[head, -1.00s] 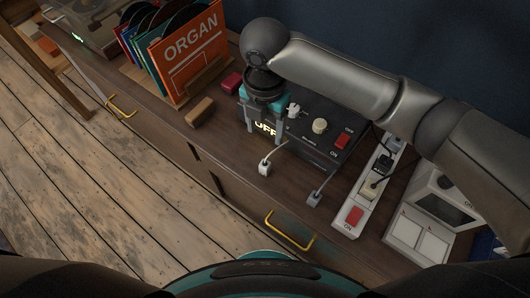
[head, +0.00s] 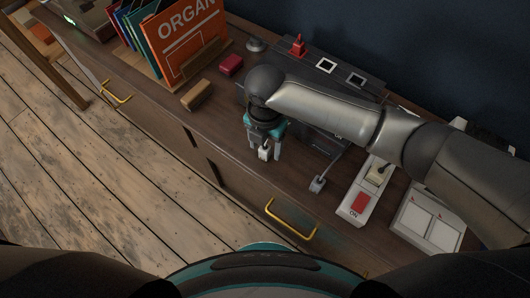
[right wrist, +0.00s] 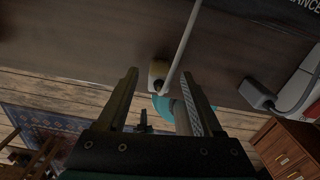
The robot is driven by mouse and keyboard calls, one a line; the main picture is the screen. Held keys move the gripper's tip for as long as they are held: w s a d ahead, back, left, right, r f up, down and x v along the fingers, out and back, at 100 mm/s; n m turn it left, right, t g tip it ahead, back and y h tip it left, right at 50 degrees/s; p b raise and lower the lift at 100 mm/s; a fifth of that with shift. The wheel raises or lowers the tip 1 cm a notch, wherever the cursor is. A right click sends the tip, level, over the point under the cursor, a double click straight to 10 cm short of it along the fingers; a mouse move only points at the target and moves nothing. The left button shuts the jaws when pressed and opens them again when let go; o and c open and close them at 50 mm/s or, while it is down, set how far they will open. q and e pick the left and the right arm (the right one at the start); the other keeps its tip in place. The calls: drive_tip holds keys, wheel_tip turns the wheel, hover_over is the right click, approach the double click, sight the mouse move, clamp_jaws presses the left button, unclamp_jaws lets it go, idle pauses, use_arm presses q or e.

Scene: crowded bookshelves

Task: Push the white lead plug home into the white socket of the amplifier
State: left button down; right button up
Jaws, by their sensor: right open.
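The white lead plug (head: 264,153) stands near the front edge of the brown cabinet top. It also shows in the right wrist view (right wrist: 158,72), with its pale cable running up from it. My right gripper (head: 265,150) is open and points down over it. In the right wrist view the plug lies between the two fingertips (right wrist: 159,76), with gaps at both sides. The black amplifier (head: 297,70) is behind the gripper, partly hidden by my arm. A white-framed socket (head: 325,66) on it is empty. My left gripper is not in view.
A grey plug (head: 318,184) lies to the right, near a power strip (head: 352,208) with a red switch. A red plug (head: 298,46) is at the amplifier's back. A wooden block (head: 197,94), a dark red box (head: 231,64) and a record rack (head: 185,45) stand left.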

drive_tip(key=shift+f, duration=0.45)
drive_tip(key=shift+r, duration=0.1)
clamp_jaws()
